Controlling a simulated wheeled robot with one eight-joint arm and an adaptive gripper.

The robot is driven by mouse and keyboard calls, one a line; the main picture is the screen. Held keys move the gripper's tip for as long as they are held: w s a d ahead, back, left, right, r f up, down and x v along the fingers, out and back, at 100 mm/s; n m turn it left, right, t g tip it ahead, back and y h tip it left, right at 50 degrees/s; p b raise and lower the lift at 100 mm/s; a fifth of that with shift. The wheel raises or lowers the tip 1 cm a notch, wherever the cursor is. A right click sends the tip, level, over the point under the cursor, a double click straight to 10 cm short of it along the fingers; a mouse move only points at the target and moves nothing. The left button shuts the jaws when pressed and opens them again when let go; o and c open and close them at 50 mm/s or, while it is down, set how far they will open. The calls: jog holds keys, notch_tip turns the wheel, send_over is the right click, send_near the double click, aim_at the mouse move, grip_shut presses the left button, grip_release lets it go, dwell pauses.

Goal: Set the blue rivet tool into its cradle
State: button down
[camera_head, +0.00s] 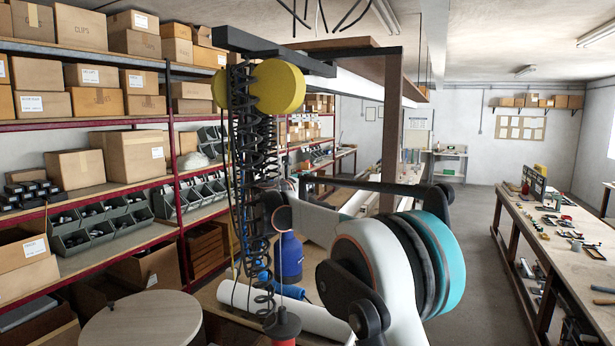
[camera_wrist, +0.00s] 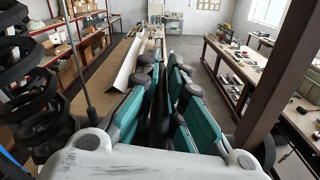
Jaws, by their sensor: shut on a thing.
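My gripper (camera_wrist: 160,88) shows in the wrist view, its teal-backed fingers close together around a narrow dark thing (camera_wrist: 158,112). I cannot tell what that thing is. In the head view my own arm hides the fingers. A blue body (camera_head: 288,258) shows behind the hanging coils, partly covered by my arm. A smaller blue piece (camera_head: 290,290) lies just below it, beside a white roll-like profile. I cannot tell which blue part, if any, is the rivet tool. I cannot make out the cradle in either view.
Black coiled hoses (camera_head: 243,150) hang from a yellow balancer (camera_head: 273,87), close on the gripper's left in the wrist view. A brown post (camera_head: 390,130) stands to the right. Shelves (camera_head: 90,125) with boxes line the left; a long bench (camera_head: 560,225) lies right, across an open aisle.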

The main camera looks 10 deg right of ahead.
notch_tip(320, 180, down, 19)
jog(key=b, duration=0.9)
jog(key=shift+b, duration=0.4)
jog(key=c, duration=1.7)
grip_release()
jog(key=shift+o, duration=0.2)
jog(key=shift+s, duration=0.1)
jog(key=shift+a, duration=0.1)
